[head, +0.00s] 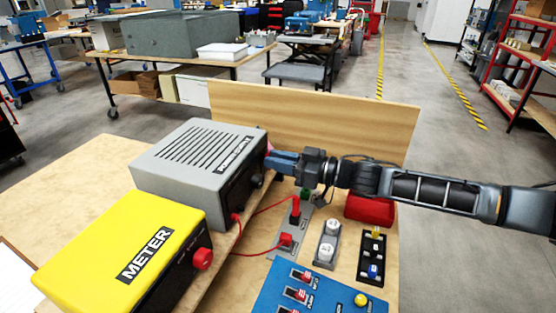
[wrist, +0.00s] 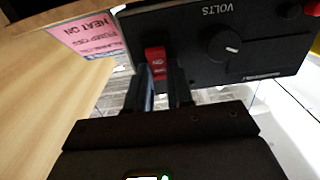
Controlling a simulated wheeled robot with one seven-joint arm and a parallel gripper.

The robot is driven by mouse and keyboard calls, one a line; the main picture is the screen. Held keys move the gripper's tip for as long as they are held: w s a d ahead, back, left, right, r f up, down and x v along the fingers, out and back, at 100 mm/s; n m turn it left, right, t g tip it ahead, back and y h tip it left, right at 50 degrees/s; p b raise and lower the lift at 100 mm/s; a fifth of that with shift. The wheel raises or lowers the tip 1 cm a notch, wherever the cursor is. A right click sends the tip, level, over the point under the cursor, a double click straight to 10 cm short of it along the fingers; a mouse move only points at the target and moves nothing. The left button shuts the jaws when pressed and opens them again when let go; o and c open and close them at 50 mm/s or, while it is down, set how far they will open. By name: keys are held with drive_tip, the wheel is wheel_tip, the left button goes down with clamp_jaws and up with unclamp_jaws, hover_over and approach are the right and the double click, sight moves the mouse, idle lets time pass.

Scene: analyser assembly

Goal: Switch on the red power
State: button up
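The grey box (head: 185,165) with a slotted top stands at the middle left of the bench in the head view. Its black front panel (wrist: 200,45) fills the upper right of the wrist view, with a dial marked VOLTS (wrist: 228,47). A red rocker switch (wrist: 156,62) is on this panel, left of the dial. My gripper (wrist: 162,82) points at the switch, its two dark fingers apart with a gap between them. The fingertips are at or just short of the switch; contact cannot be told. In the head view my gripper (head: 272,162) is at the box's front, hiding the switch.
A yellow METER box (head: 125,250) with a red knob stands nearer. Red leads run to a grey plate with sockets (head: 290,240). A blue switch panel (head: 325,295), black block (head: 373,255) and red box (head: 370,208) are below my arm. A pink note (wrist: 85,38) is beside the panel.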

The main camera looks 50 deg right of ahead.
clamp_jaws()
drive_tip(key=shift+s+f+t+y+b, duration=0.15)
drive_tip(key=shift+t+y+b, duration=0.1)
drive_tip(key=shift+t+b, duration=0.55)
drive_tip(key=shift+w+f+t+y+b, duration=0.2)
drive_tip(key=shift+t+b, duration=0.3)
drive_tip(key=shift+b, duration=0.6)
drive_tip(key=shift+r, duration=0.1)
drive_tip(key=o, duration=0.5)
unclamp_jaws()
drive_tip(key=shift+o, duration=0.2)
drive_tip(key=shift+s, duration=0.25)
